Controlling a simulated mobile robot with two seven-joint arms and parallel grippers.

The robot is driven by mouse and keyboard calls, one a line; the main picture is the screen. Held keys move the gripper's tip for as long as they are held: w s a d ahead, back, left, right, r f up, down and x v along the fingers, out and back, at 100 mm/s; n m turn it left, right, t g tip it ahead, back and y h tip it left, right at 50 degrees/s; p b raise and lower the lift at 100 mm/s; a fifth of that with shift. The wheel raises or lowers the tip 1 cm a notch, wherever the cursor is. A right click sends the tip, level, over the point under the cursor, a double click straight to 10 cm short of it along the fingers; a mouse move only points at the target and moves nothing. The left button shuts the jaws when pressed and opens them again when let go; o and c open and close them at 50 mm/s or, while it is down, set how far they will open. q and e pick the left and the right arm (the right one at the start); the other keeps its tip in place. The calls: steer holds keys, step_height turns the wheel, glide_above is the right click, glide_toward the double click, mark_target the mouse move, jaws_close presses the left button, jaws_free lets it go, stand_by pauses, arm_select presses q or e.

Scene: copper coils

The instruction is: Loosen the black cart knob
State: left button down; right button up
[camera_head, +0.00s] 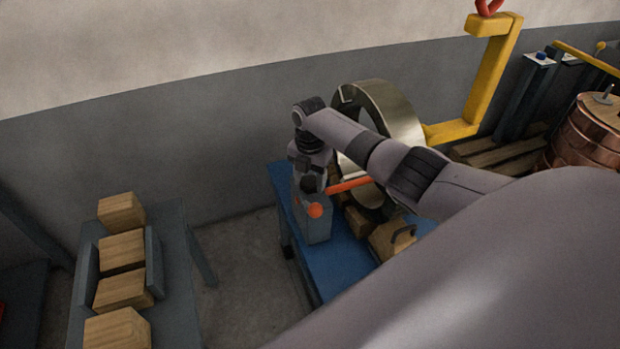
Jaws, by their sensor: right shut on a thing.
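My right arm reaches in from the right over the blue cart (357,251). Its gripper (311,182) points down at the top of a grey post (317,224) at the cart's left end. A dark rounded piece, apparently the black knob (310,185), shows at the fingertips, and the gripper is shut on it. The fingers and wrist partly hide the knob, so its turn cannot be read. An orange bar (350,185) runs beside the post towards a steel coil (395,110), and a round orange end (315,211) shows in front. My left gripper is out of view.
The steel coil stands upright on the cart, close behind my arm. Wooden blocks (390,240) lie on the cart. A yellow hook (490,80) rises behind. A grey bench (180,270) with wooden blocks stands left, with clear floor (245,260) between.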

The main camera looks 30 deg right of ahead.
mark_target(310, 181)
steer(key=shift+n, duration=0.5)
steer(key=o, duration=1)
steer(key=shift+o, duration=0.2)
steer(key=shift+r+p, duration=0.45)
steer(key=shift+r, duration=3.2)
